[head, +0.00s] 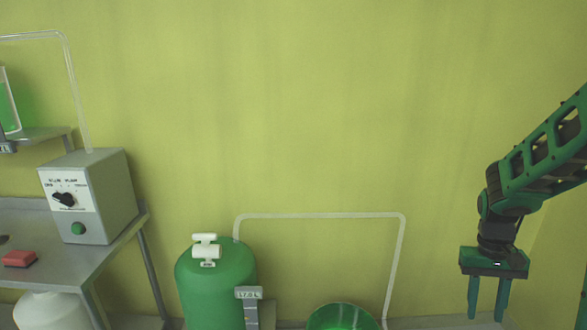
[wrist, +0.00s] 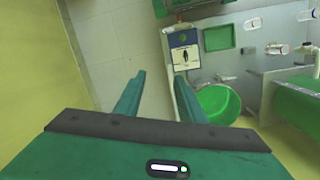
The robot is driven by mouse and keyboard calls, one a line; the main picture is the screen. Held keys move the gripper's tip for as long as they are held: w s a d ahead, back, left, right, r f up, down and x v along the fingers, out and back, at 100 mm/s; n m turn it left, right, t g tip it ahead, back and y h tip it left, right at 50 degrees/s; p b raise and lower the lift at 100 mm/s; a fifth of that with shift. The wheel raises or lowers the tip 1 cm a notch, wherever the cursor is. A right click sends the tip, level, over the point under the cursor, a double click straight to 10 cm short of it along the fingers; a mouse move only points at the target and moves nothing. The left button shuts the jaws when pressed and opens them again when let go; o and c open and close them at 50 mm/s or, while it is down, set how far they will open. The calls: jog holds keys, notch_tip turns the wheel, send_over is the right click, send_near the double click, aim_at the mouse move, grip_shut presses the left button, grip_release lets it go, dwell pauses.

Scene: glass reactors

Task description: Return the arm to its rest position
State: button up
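My arm reaches in from the right edge of the head view. My gripper (head: 488,318) hangs at its end with the fingers pointing down. In the wrist view my gripper (wrist: 160,100) shows two green fingers set apart with nothing between them. It is open and empty, in free air away from the table and the vessels.
A grey table (head: 105,255) at the left holds a control box (head: 90,195) and a red block (head: 19,258). A green tank (head: 215,285) and a green bucket (head: 340,317) stand lower middle. A clear tube (head: 320,215) runs between them. The wrist view shows a green basin (wrist: 218,103).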

jog(key=s+a+r, duration=0.1)
jog(key=s+r, duration=0.2)
jog(key=s, duration=0.3)
jog(key=s+a+r+m+t, duration=0.1)
jog(key=s+r, duration=0.2)
jog(key=s, duration=0.4)
jog(key=s+a+r+m+y, duration=0.1)
jog(key=s+a+r, duration=0.1)
jog(key=s, duration=0.4)
jog(key=shift+s+r+t, duration=0.35)
jog(key=shift+r+t, duration=0.05)
jog(key=shift+r, duration=0.4)
jog(key=shift+w+f, duration=0.25)
jog(key=shift+w, duration=0.4)
